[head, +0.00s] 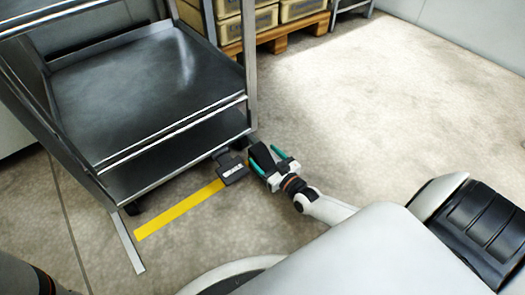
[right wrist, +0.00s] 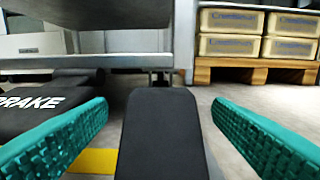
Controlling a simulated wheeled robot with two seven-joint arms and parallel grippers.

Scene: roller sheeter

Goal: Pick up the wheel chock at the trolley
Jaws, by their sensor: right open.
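The wheel chock (head: 260,155) is a black block on the floor by the trolley's near right corner. It also shows in the right wrist view (right wrist: 162,135), centred between the green fingers. My right gripper (head: 263,156) is open, with one finger on each side of the chock. In the right wrist view a gap shows between the chock and each finger (right wrist: 160,135). The trolley (head: 150,80) is a dark metal shelf cart standing beyond the gripper. My left gripper is not in view.
A black brake pedal (head: 233,172), marked BRAKE, sits just left of the chock; it also shows in the right wrist view (right wrist: 40,108). A yellow stripe (head: 180,210) runs along the floor. Crates (head: 252,22) stand on a wooden pallet (head: 280,42) behind. Floor to the right is clear.

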